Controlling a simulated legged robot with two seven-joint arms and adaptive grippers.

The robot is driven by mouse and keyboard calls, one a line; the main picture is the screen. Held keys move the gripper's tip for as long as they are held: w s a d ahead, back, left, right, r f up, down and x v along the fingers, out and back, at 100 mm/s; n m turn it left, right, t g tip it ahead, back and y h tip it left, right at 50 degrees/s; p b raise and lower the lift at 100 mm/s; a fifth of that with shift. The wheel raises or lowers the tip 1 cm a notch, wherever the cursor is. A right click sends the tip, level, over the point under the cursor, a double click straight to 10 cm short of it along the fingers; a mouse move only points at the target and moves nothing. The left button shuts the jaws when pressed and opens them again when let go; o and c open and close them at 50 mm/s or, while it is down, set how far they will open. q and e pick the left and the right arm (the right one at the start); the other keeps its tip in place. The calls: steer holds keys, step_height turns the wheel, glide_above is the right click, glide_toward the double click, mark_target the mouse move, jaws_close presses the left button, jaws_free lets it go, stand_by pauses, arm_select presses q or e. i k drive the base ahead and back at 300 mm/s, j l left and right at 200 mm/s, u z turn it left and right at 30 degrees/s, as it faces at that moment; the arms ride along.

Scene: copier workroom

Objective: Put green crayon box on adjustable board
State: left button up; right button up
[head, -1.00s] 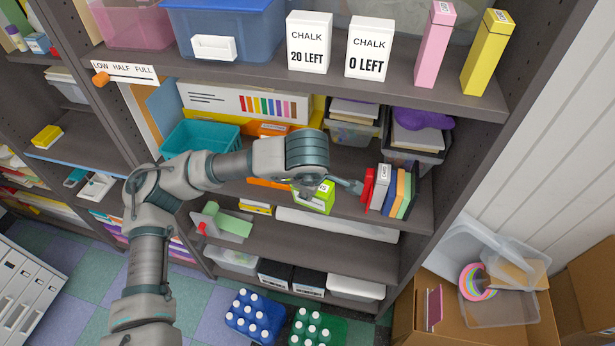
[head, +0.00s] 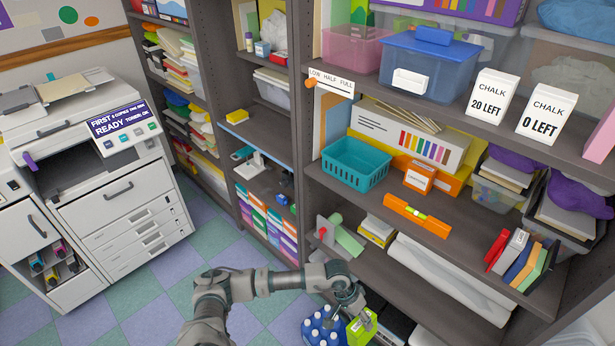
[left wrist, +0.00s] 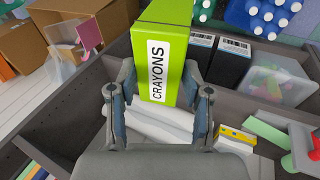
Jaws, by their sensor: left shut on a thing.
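The green crayon box (head: 361,328) is at the bottom of the head view, in front of the lower shelves. My left gripper (head: 352,306) is shut on it and holds it clear of the shelf boards. In the left wrist view the box (left wrist: 168,45) stands out between the two fingers, its white CRAYONS label facing the camera. Which board is the adjustable one I cannot tell for sure; a shelf board with a blue front edge (head: 237,120) is in the middle bay. My right gripper is not in view.
An orange level (head: 417,216), a teal basket (head: 355,163) and upright books (head: 520,258) are in the right bay. A copier (head: 90,180) stands at left.

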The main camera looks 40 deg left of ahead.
mark_target(277, 138)
steer(key=j+z, duration=0.1)
steer(key=j, duration=1.05)
steer(key=k+j+z, duration=0.15)
steer(key=j, duration=1)
steer(key=i, duration=0.05)
